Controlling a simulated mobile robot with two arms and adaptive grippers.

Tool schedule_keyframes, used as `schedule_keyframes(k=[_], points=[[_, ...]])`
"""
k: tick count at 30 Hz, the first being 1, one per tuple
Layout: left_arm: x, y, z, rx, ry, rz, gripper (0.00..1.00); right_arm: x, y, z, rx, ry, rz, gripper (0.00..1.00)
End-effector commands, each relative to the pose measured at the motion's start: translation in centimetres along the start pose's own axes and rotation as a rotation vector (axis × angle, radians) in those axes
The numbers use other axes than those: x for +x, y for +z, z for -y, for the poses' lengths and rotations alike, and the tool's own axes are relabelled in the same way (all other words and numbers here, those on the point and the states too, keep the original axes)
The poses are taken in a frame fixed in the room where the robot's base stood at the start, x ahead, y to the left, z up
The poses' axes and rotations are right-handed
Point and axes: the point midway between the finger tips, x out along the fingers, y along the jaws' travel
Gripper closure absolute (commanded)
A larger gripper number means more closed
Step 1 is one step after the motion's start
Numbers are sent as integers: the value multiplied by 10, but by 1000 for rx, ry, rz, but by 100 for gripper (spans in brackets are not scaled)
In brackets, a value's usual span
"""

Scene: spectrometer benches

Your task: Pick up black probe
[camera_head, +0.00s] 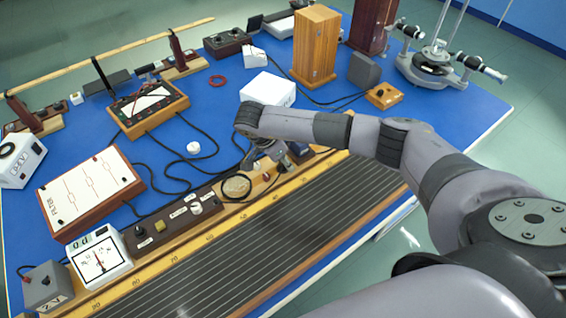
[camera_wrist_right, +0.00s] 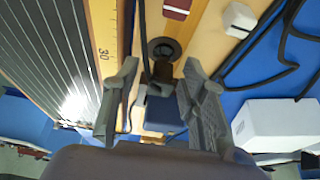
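In the wrist view a small black item with a round flared part (camera_wrist_right: 163,48) and a short stem stands on the wooden strip. It looks like the black probe. A thin dark cable runs beside it. My right gripper (camera_wrist_right: 158,72) has its two fingers spread, one on each side of the stem, with gaps showing. In the head view my right gripper (camera_head: 262,153) points down over the long wooden ruler board, and the probe cannot be made out clearly there. My left gripper is not in view.
A white box (camera_head: 267,89) stands just behind the gripper; it also shows in the wrist view (camera_wrist_right: 277,124). A dark control panel (camera_head: 165,222) lies left of the gripper. Black cables cross the blue tabletop (camera_head: 215,115). The ribbed dark board (camera_head: 270,225) in front is clear.

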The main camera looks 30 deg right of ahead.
Motion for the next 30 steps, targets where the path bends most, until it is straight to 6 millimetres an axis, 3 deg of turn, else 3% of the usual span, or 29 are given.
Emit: schedule_keyframes(k=[5, 22, 30], points=[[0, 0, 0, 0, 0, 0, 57, 0, 0, 0, 0, -1, 0, 61], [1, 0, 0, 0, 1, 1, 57, 0, 0, 0, 0, -1, 0, 99], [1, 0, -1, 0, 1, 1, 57, -1, 0, 1, 0, -1, 0, 100]])
